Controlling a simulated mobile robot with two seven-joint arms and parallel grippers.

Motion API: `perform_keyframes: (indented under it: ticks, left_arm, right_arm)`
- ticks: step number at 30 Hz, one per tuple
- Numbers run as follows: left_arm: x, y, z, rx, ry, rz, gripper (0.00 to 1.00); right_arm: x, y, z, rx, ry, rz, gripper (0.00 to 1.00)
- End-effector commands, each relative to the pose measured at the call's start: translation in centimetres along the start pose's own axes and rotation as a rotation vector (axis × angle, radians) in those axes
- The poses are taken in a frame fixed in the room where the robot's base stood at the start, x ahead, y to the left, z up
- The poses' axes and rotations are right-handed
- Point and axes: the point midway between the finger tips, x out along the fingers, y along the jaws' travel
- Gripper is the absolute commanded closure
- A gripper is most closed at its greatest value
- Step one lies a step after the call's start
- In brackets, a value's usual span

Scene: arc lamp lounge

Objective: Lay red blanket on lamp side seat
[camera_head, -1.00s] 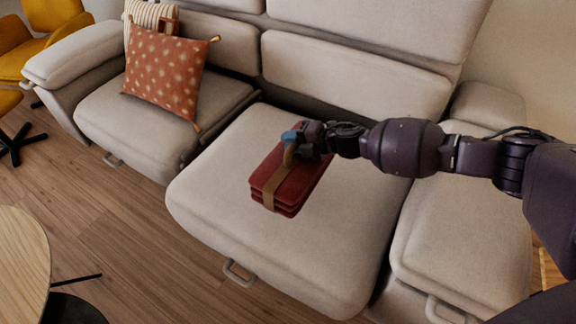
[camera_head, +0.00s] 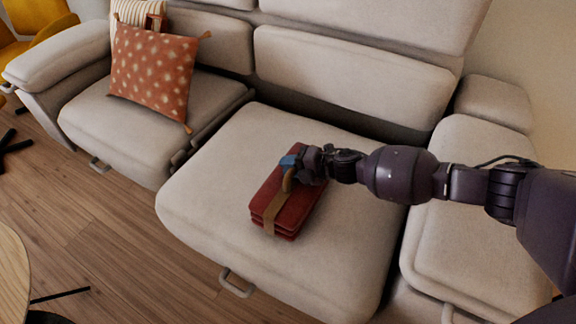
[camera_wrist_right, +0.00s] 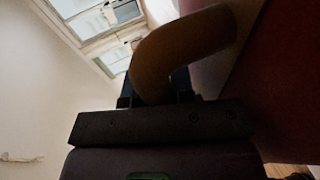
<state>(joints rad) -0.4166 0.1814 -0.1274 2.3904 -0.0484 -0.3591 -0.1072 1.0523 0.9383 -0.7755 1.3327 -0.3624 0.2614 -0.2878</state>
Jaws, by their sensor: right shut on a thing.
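The red blanket (camera_head: 290,212) is folded into a block with a brown strap around it. It is over the middle seat (camera_head: 222,163) of the beige sofa; I cannot tell whether it touches the cushion. My right gripper (camera_head: 291,170) is at the blanket's far end, shut on the strap's raised loop. In the right wrist view the brown loop (camera_wrist_right: 180,48) stands between the fingers, and the dark red of the blanket (camera_wrist_right: 295,85) fills the right side. The lamp is not in view. My left gripper is not in view.
An orange dotted cushion (camera_head: 153,72) and a striped cushion (camera_head: 138,13) rest on the left seat. The right seat (camera_head: 475,235) is bare, partly behind my arm. A round wooden table (camera_head: 12,275) stands at lower left, with yellow chairs (camera_head: 38,40) at upper left.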

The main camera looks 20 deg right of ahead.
Motion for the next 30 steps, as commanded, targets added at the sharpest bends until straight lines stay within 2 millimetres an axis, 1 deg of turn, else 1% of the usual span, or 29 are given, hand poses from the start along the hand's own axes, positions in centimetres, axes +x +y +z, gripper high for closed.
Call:
perform_keyframes:
  ticks: [1,3,9,10,14,15,21,24,26,30]
  left_arm:
    - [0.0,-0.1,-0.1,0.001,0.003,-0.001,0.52]
    - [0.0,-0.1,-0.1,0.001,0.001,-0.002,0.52]
    - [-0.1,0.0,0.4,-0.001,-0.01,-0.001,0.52]
    - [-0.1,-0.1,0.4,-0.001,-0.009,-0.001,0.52]
    - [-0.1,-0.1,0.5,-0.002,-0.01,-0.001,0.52]
    - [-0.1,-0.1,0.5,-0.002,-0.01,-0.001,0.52]
    - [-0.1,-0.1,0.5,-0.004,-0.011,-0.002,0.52]
    - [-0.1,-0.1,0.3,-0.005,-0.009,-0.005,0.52]
    - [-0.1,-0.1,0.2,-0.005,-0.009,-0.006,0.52]
    - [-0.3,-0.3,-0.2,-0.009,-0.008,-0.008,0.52]
  right_arm:
    - [0.0,0.5,0.1,-0.003,-0.001,0.005,1.0]
    - [0.0,0.6,0.1,-0.003,-0.001,0.006,1.0]
    - [0.1,0.1,0.1,-0.002,-0.001,0.005,1.0]
    - [0.1,0.0,0.1,-0.002,-0.001,0.002,0.74]
    - [0.1,0.0,0.1,-0.002,-0.001,0.002,0.54]
    - [0.1,0.0,0.1,-0.002,-0.001,0.002,0.52]
    - [0.0,0.0,0.0,-0.001,-0.001,0.001,0.52]
    - [-0.1,0.4,0.1,-0.003,-0.001,0.002,0.52]
    - [-0.5,0.4,0.1,-0.002,-0.002,0.002,0.52]
    - [-2.4,0.6,0.1,-0.004,-0.004,0.003,0.52]
